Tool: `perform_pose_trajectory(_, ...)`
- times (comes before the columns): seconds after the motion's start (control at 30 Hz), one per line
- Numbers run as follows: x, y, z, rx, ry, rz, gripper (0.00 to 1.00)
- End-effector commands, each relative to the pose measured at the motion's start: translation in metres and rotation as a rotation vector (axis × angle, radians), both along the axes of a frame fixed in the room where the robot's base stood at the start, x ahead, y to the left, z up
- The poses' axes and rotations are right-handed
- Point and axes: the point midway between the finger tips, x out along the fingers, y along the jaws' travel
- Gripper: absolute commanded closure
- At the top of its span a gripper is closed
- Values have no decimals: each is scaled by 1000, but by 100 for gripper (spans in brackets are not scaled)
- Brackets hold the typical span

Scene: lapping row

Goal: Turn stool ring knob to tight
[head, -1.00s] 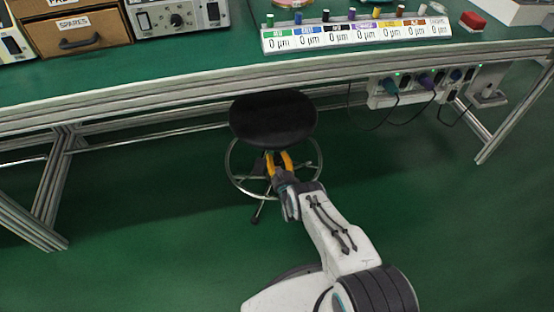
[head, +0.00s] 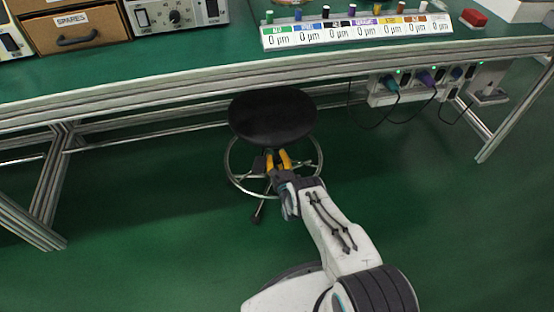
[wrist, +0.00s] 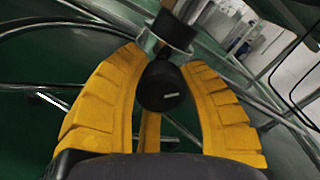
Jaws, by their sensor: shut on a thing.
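The stool has a round black seat (head: 273,117) under the front edge of the bench, with a chrome foot ring (head: 236,179) below it. The stool ring knob (wrist: 161,88) is a dark round knob with a pale mark on its face, on a collar around the stool's column (wrist: 172,30). My gripper (head: 279,158), with yellow fingers, reaches under the seat. In the wrist view its fingers (wrist: 158,95) stand on both sides of the knob, shut on it. In the head view the knob is hidden by the fingers.
The green-topped bench (head: 200,65) overhangs the stool. A power strip (head: 420,88) with plugs and hanging cables is fixed under the bench to the right. Bench legs (head: 55,185) stand to the left. The green floor around my arm is clear.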

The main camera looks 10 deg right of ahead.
Motion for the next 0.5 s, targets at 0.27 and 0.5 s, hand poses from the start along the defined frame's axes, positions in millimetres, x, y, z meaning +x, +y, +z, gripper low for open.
perform_pose_trajectory(0.27, 4, 2, 2, -262, -16, 3, 94)
perform_pose_trajectory(0.5, 4, 3, 1, -476, -18, 3, 94)
